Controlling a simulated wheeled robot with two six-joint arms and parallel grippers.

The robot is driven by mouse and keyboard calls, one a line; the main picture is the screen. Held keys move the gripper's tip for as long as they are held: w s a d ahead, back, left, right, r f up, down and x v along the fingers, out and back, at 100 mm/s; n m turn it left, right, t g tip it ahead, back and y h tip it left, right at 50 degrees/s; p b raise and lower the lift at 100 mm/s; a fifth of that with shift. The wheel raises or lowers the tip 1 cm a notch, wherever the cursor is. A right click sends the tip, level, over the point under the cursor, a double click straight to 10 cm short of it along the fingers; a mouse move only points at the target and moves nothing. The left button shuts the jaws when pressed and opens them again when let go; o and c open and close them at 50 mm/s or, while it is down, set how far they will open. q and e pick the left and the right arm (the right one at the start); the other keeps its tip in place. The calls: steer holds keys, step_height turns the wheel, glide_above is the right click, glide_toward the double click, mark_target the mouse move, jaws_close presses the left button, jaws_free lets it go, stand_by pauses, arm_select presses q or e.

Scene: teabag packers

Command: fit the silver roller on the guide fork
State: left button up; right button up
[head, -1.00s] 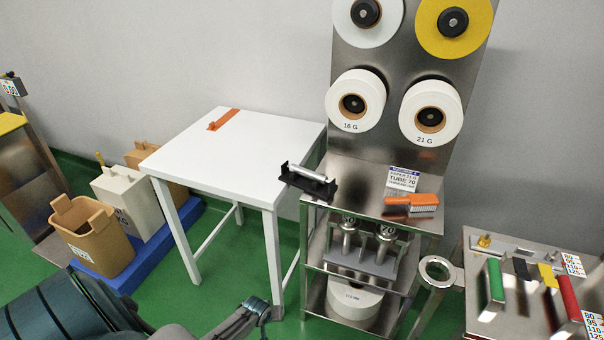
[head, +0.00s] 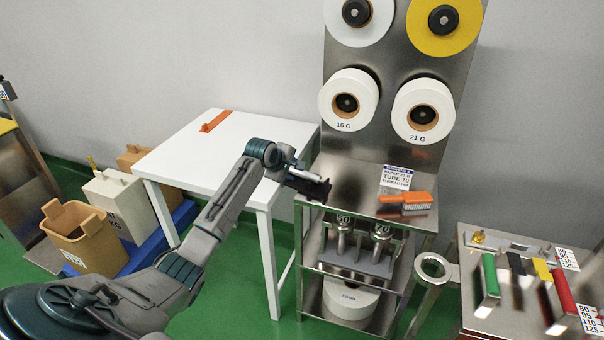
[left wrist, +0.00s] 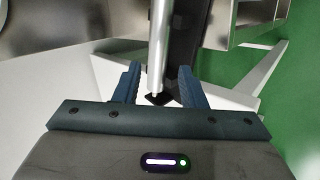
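The silver roller (head: 279,176) is a bright thin cylinder at the left side of the steel machine, partly hidden by my left gripper (head: 283,163). A black bracket, which looks like the guide fork (head: 309,187), sticks out beside it at the machine's shelf edge. In the left wrist view the roller (left wrist: 159,48) runs upright down the picture, with the black bracket (left wrist: 183,50) just right of and behind it. My left gripper (left wrist: 157,88) is open, its blue fingers either side of the roller's near end with gaps visible. Whether the roller rests in the bracket is unclear. My right gripper is out of view.
A white table (head: 190,150) stands under my left arm, with an orange item (head: 215,121) on it. A steel bench (head: 465,270) with coloured-handled tools stands at right.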

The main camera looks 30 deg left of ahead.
mark_target(301, 173)
arm_select(q)
steer(key=shift+w+f, duration=0.5)
steer(key=shift+f, duration=0.05)
steer(key=shift+w+f+p, duration=0.25)
steer(key=shift+w+p, duration=0.2)
steer(key=shift+p+x, duration=0.4)
steer(key=shift+x, duration=1.7)
jaws_close()
